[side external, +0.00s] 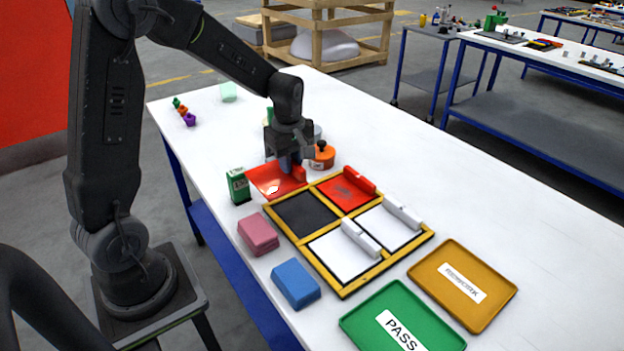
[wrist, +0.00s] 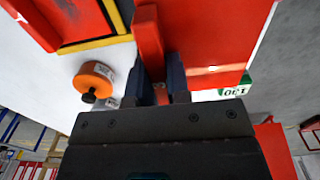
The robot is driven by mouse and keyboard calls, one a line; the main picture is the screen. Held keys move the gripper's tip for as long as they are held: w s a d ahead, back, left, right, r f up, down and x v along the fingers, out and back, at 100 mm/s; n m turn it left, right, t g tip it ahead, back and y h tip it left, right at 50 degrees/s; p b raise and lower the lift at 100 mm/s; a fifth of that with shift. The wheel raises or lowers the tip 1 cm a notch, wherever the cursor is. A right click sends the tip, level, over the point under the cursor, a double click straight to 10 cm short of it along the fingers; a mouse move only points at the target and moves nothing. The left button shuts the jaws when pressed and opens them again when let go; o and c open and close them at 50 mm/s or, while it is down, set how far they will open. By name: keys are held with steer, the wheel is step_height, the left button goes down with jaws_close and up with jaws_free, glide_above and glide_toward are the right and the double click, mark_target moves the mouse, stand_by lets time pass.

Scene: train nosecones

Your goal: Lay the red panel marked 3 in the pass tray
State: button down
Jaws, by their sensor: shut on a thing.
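My gripper (side external: 288,165) is shut on the raised red bar of a red panel (side external: 272,181). It holds the panel beside the far left corner of the yellow-edged frame. In the wrist view, the fingers (wrist: 162,92) close on the bar and the panel (wrist: 215,40) spreads above them. No number can be read on it. A second red panel (side external: 346,191), with dark marks, lies in the frame's far right compartment. The green pass tray (side external: 372,310), labelled PASS, is at the near right and looks empty.
The frame (side external: 345,292) has one bare black compartment (side external: 302,214) and two white panels with raised bars. The amber rework tray (side external: 495,303) looks empty. A green box (side external: 238,186), pink block (side external: 257,234), blue block (side external: 295,283) and orange pot (side external: 323,157) stand around.

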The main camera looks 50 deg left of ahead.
steer(key=s+a+r, duration=0.1)
steer(key=a+r, duration=0.1)
steer(key=s+a, duration=0.1)
steer(key=shift+s+a+r, duration=0.3)
steer(key=shift+a+r, duration=0.05)
steer(key=shift+r, duration=0.05)
steer(key=w+d+m, duration=0.3)
steer(key=d+m, duration=0.3)
steer(key=d, duration=0.6)
steer(key=w+d+m, duration=0.2)
steer(key=d+m, duration=0.5)
steer(key=d, duration=0.6)
steer(key=s+d+f+m, duration=0.1)
steer(key=s+d+f, duration=0.1)
steer(key=d, duration=0.5)
steer(key=s+d+f+m, duration=0.2)
steer(key=d, duration=0.6)
steer(key=s+d+f+m, duration=0.1)
steer(key=d+f+m, duration=0.1)
steer(key=d, duration=0.5)
steer(key=shift+s+d+f, duration=0.15)
steer(key=shift+s+f, duration=0.25)
steer(key=shift+f, duration=0.2)
steer(key=shift+d+f, duration=0.15)
steer(key=shift+f, duration=1.9)
steer(key=shift+f, duration=0.1)
